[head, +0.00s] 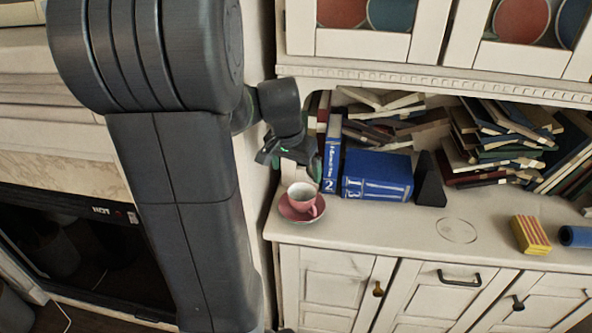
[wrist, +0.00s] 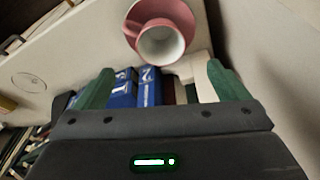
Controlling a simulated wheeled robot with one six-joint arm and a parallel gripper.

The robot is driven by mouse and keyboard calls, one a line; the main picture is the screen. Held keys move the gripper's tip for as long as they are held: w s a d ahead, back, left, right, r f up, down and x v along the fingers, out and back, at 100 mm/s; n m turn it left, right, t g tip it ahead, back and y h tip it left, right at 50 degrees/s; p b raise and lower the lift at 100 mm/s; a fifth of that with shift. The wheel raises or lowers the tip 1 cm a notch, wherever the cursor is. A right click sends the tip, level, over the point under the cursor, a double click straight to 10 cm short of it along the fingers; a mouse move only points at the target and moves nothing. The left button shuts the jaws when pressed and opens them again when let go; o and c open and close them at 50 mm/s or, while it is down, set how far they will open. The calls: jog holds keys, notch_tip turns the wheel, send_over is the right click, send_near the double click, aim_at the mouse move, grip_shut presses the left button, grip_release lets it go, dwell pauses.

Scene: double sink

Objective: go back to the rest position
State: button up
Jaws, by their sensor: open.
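My gripper (head: 292,158) is open and empty above the left end of the cabinet counter. In the wrist view its two green fingers (wrist: 162,80) stand wide apart with nothing held between them. A pink cup (head: 302,198) with a white inside stands upright on a pink saucer (head: 292,215) at the counter's left end, below my gripper and apart from it. The cup (wrist: 160,42) and saucer (wrist: 178,10) also show beyond the fingers in the wrist view.
Blue books (head: 377,176) and a black bookend (head: 430,181) stand behind the cup. Piled books fill the shelf. A yellow striped block (head: 530,235) and a blue cylinder (head: 575,237) lie at right. The middle counter is clear. An upper cabinet (head: 372,45) overhangs it.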

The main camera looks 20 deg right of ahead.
aim_at(301, 194)
jog(key=b+x, duration=0.1)
jog(key=x, duration=1.2)
jog(key=shift+b, duration=0.3)
jog(key=shift+a+r+p, duration=0.1)
jog(key=shift+r+p, duration=0.4)
jog(key=shift+f, duration=0.1)
